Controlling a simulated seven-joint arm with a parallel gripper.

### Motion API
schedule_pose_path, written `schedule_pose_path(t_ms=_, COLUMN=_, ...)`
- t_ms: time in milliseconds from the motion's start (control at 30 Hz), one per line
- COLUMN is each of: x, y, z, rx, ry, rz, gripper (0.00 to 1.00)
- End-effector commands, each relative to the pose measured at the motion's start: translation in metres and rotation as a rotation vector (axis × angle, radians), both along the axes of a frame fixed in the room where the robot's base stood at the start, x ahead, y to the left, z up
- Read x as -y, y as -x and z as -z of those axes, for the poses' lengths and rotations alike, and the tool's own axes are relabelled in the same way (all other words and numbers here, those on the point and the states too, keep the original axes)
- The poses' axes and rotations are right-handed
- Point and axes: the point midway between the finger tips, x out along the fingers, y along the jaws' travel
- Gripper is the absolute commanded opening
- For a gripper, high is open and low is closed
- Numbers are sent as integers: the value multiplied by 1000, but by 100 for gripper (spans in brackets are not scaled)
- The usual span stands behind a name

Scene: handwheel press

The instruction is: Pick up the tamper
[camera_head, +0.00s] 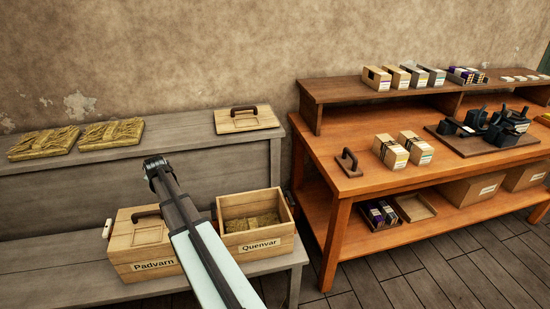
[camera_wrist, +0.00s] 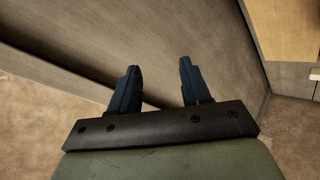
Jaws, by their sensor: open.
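The tamper seems to be the small dark-brown block with an arched handle (camera_head: 349,162). It stands upright at the left front edge of the orange workbench (camera_head: 333,181) in the head view. My gripper (camera_head: 154,163) is far to its left, above the Padvarn crate by the grey bench, and touches nothing that I can see. In the wrist view the two dark fingers of my gripper (camera_wrist: 158,74) are apart with nothing between them. The tamper does not show in the wrist view.
The Padvarn crate (camera_head: 133,257) has a handled lid; the Quenvar crate (camera_head: 283,209) is open. Another handled lid (camera_head: 243,124) and slabs lie on the upper grey shelf (camera_head: 180,143). Strapped boxes (camera_head: 389,151) stand right of the tamper, then a dark press (camera_head: 503,127). The bench front is clear.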

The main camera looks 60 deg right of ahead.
Motion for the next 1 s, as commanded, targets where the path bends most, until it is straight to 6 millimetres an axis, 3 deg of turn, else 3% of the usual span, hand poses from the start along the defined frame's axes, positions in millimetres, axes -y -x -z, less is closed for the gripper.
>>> schedule_pose_path(t_ms=33, x=28, y=11, z=-3, rx=-23, ry=-10, rz=39, gripper=47)
schedule_pose_path(t_ms=100, x=61, y=29, z=-6, rx=-61, ry=-28, rz=87, gripper=47)
schedule_pose_path(t_ms=400, x=186, y=123, z=-22, rx=-210, ry=-118, rz=297, gripper=47)
schedule_pose_path(t_ms=667, x=270, y=216, z=-39, rx=-319, ry=-207, rz=468, gripper=47)
schedule_pose_path(t_ms=1000, x=360, y=371, z=-74, rx=-457, ry=-363, rz=724, gripper=47)
